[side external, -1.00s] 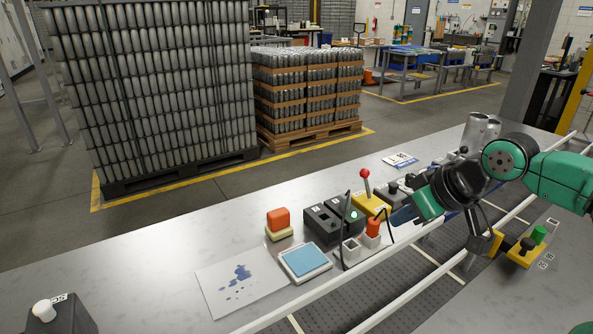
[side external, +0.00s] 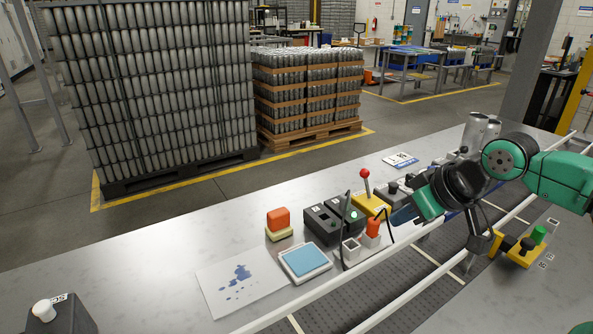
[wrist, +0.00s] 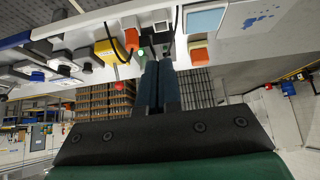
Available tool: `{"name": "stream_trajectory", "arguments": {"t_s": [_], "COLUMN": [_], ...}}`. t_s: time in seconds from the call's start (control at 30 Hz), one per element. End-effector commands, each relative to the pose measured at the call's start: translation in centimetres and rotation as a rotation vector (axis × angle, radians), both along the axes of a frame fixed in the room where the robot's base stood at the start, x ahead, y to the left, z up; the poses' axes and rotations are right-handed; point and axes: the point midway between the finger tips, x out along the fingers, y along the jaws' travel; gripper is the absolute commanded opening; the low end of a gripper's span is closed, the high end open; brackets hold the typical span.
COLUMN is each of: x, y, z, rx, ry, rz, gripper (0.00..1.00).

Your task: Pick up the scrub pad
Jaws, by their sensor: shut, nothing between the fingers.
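The scrub pad looks to be the block with an orange top and a pale yellow base (side external: 278,224), standing on the metal table behind the blue pad. It also shows in the wrist view (wrist: 198,52), just right of my fingertips. My gripper (side external: 402,215) is to the right of it in the side view, beyond the black boxes and the red-knobbed lever, and does not touch it. In the wrist view my gripper (wrist: 160,68) has its two dark blue fingers together, with nothing visible between them.
A blue pad in a white tray (side external: 304,262) and a stained white sheet (side external: 240,286) lie near the scrub pad. Black boxes (side external: 324,222), a yellow box with a red-knobbed lever (side external: 370,205) and a cable stand between. White rails (side external: 375,268) run along the front. The table's left is mostly clear.

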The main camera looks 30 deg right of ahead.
Motion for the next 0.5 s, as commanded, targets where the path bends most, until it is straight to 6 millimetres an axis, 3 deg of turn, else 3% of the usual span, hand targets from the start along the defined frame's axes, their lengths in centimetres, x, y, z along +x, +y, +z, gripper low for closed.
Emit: {"name": "stream_trajectory", "arguments": {"t_s": [0.3, 0.37, 0.5], "x": [0.0, 0.0, 0.0], "y": [0.0, 0.0, 0.0], "z": [0.0, 0.0, 0.0], "rx": [0.0, 0.0, 0.0], "ry": [0.0, 0.0, 0.0], "rz": [0.0, 0.0, 0.0], "gripper": [0.0, 0.14, 0.54]}}
